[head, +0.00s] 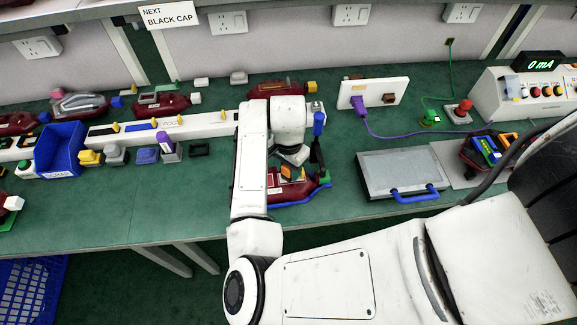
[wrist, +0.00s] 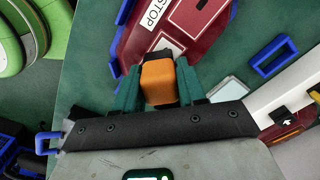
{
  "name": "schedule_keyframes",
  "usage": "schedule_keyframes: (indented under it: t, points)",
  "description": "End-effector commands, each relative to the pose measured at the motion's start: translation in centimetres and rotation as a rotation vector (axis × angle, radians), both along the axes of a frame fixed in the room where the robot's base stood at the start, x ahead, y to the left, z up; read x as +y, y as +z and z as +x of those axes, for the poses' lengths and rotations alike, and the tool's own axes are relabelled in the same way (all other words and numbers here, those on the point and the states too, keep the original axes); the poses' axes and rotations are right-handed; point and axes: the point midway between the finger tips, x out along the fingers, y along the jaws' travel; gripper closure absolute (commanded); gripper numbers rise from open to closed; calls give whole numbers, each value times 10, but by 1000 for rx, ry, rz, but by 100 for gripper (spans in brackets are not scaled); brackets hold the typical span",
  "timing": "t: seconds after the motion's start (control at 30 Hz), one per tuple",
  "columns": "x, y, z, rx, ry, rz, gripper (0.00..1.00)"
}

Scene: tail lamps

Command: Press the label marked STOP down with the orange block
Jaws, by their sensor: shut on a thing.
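My gripper (wrist: 158,84) is shut on the orange block (wrist: 160,78), which shows between its green fingers with a dark band at its lower end. The orange block also shows in the head view (head: 287,172), over a dark red tail lamp (head: 290,188). In the wrist view the white STOP label (wrist: 154,13) lies on the dark red lamp (wrist: 196,22), beyond the block. A second white patch lies right by the block's tip. I cannot tell whether the block touches the lamp.
A grey case with blue handle (head: 403,175) stands to the right on the green bench. A white rail (head: 190,127) with several small parts runs to the left, beside a blue bin (head: 60,149). Other red lamps stand behind. Bare bench lies front left.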

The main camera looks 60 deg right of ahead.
Motion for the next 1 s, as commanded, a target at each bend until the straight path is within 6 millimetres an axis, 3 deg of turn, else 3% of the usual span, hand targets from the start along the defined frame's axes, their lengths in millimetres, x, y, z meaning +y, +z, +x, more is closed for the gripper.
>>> schedule_keyframes:
  t: [1.0]
  points:
    - [0, -6, 0, 1, 0, 2, 89]
